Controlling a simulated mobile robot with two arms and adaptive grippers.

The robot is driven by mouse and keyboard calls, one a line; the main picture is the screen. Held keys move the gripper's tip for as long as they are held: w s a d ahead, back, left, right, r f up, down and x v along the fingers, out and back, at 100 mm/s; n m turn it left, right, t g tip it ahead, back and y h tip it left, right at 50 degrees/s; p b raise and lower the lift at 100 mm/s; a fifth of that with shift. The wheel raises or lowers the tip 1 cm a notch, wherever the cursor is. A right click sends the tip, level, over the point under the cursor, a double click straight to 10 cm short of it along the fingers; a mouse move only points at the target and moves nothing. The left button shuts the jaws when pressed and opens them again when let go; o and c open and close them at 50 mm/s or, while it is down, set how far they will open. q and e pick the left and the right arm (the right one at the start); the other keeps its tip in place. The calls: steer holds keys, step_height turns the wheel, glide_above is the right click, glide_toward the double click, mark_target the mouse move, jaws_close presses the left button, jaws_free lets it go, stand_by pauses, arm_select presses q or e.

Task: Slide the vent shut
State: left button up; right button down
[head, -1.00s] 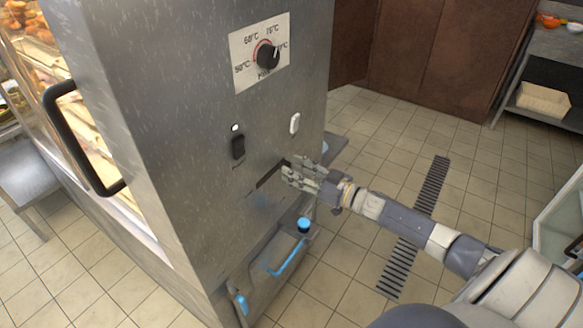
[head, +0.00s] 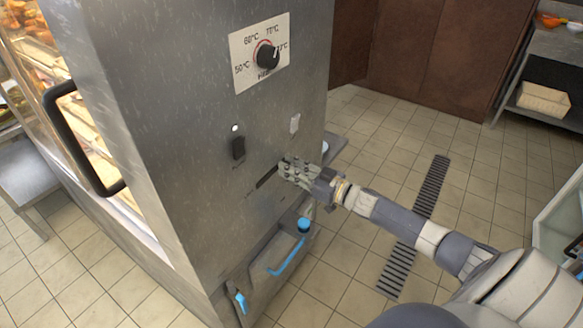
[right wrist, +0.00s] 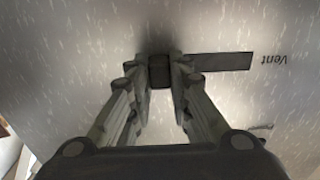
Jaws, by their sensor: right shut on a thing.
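The vent is a dark horizontal slot (head: 265,177) in the steel panel of the warming cabinet, below the switches. It also shows in the right wrist view as a dark slot (right wrist: 222,61) beside the upside-down word "Vent". My right gripper (head: 286,171) is at the right end of the slot in the head view. In the right wrist view its fingers (right wrist: 160,72) are shut on a small dark slider knob (right wrist: 160,73) at one end of the slot. The slot's stretch beside the knob is uncovered. My left gripper is not in view.
Above the slot are a temperature dial (head: 267,55), a black switch (head: 238,149) and a pale switch (head: 295,124). Below is a drawer with a blue handle (head: 290,258) and a blue-topped knob (head: 303,225). A black door handle (head: 75,140) sticks out at left.

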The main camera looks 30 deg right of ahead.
steer(key=s+a+p, duration=0.1)
steer(key=a, duration=0.1)
steer(key=s+a+p, duration=0.1)
steer(key=a+p, duration=0.1)
steer(key=a, duration=0.1)
steer(key=s+a+p, duration=0.1)
steer(key=a, duration=0.1)
steer(key=shift+s+a+r, duration=0.1)
steer(key=shift+a+r, duration=0.05)
steer(key=shift+a, duration=0.15)
steer(key=shift+s+a, duration=0.15)
steer(key=shift+a, duration=0.2)
steer(key=shift+a+f, duration=0.15)
steer(key=shift+f, duration=0.05)
steer(key=c, duration=1.5)
jaws_free()
steer(key=shift+s+a+r, duration=0.1)
steer(key=shift+d, duration=0.2)
glide_toward(260, 182)
steer(key=v, duration=0.6)
steer(key=shift+a, duration=0.15)
